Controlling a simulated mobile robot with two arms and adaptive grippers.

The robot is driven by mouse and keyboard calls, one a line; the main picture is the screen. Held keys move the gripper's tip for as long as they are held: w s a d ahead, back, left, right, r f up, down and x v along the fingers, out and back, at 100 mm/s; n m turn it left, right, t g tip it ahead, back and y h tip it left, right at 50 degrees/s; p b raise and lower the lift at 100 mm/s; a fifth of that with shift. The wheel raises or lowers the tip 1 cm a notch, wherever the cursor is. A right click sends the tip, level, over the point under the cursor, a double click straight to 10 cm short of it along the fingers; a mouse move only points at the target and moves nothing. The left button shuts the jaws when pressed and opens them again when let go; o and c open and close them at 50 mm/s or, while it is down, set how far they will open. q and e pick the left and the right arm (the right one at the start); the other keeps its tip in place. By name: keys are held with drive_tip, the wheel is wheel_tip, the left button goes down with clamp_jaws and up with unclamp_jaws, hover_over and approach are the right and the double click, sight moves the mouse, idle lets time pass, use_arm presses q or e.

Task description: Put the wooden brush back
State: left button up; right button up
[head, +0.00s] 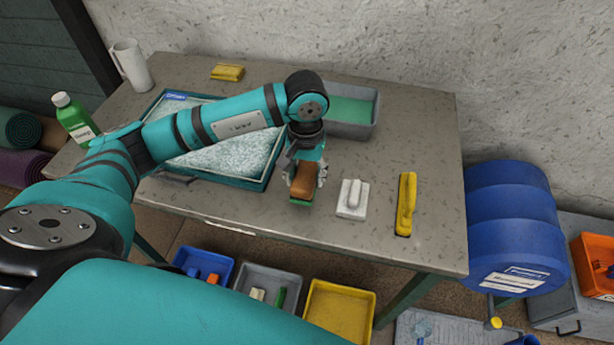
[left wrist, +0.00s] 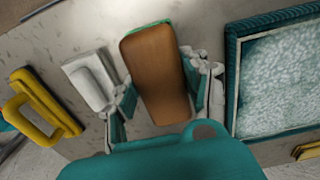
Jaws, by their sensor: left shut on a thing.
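The wooden brush (head: 303,181) has a brown back and a green edge at its near end. It is at the front middle of the grey table, right of the framed tray. My left gripper (head: 304,185) comes down over it from above, with a finger on each side. In the left wrist view the brush (left wrist: 155,75) lies between the two fingers (left wrist: 160,95), and the gripper is shut on it. I cannot tell whether the brush touches the table. My right gripper is not in view.
A white brush (head: 352,199) and a yellow brush (head: 405,204) lie to the right. A framed tray (head: 262,184) with a speckled surface is at left. A grey basin (head: 368,125) of green liquid stands behind. Blue (head: 222,259), grey (head: 270,272) and yellow (head: 340,310) bins are below the front edge.

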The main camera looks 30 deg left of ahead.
sight(307, 183)
use_arm(q)
drive_tip(key=shift+w+f, duration=0.1)
drive_tip(key=shift+w, duration=0.15)
wheel_tip(307, 183, down, 3)
drive_tip(key=shift+r+p, duration=0.1)
drive_tip(key=shift+p, duration=0.65)
drive_tip(key=shift+f, duration=0.25)
drive_tip(key=shift+f, duration=0.1)
drive_tip(key=shift+f+b, duration=0.15)
drive_tip(key=shift+b, duration=0.15)
drive_tip(key=o, duration=1.3)
drive_tip(key=shift+o, duration=0.2)
